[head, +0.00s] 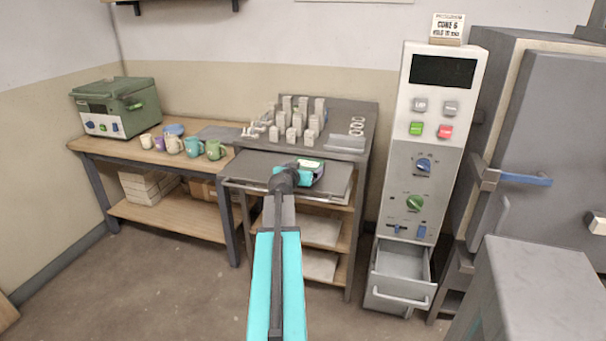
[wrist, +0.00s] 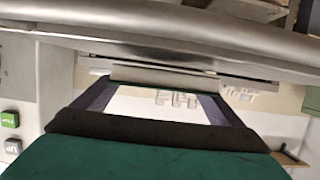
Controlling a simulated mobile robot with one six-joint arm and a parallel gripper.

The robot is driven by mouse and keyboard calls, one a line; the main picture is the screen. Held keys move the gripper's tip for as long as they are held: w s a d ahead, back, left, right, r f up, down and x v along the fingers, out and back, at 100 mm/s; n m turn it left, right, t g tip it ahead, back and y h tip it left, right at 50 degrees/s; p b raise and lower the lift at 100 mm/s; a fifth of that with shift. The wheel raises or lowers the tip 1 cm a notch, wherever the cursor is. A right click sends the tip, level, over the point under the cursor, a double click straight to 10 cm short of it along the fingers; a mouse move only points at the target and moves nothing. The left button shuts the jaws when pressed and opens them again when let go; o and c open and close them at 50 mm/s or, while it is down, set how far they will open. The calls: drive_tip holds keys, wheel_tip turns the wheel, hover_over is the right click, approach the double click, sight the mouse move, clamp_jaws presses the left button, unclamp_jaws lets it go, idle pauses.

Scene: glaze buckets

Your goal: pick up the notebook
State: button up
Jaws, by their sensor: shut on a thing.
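The notebook (head: 313,167) shows in the head view as a small dark green and pale shape just beyond my gripper (head: 298,177), over the grey top of the cart. My arm and gripper hide part of it. In the wrist view the two dark fingers of my gripper (wrist: 160,84) reach forward from the green palm. A pale grey edge of what appears to be the notebook (wrist: 165,76) spans the space between the fingertips. My gripper is shut on it. I cannot tell whether the notebook touches the surface below.
The grey cart top (head: 248,166) bears my work area, with several pale cones and pieces (head: 300,118) behind. Mugs (head: 194,146) and a green kiln box (head: 117,107) stand on the left bench. A control panel (head: 421,150) with an open drawer (head: 401,275) stands right.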

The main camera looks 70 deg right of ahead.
drive_tip(key=shift+r, duration=0.85)
drive_tip(key=shift+s+a+r, duration=0.15)
drive_tip(key=shift+a, duration=0.15)
drive_tip(key=s+a+b, duration=0.3)
drive_tip(key=s+a, duration=0.2)
drive_tip(key=a, duration=0.3)
drive_tip(key=shift+s+a+r+b, duration=0.15)
drive_tip(key=shift+s+r+b, duration=0.15)
drive_tip(key=shift+s, duration=0.05)
drive_tip(key=b, duration=0.5)
drive_tip(key=shift+s+a, duration=0.2)
drive_tip(key=shift+s, duration=0.1)
drive_tip(key=a+b, duration=0.1)
drive_tip(key=b, duration=0.7)
drive_tip(key=shift+s+a+r, duration=0.15)
drive_tip(key=shift+s+a, duration=0.2)
drive_tip(key=shift+a+b, duration=0.1)
drive_tip(key=shift+b, duration=0.35)
drive_tip(key=shift+s+a+r, duration=0.15)
drive_tip(key=shift+s+a, duration=0.25)
drive_tip(key=shift+a, duration=0.15)
drive_tip(key=shift+s+a+r, duration=0.15)
drive_tip(key=shift+s+a, duration=0.2)
drive_tip(key=shift+a, duration=0.2)
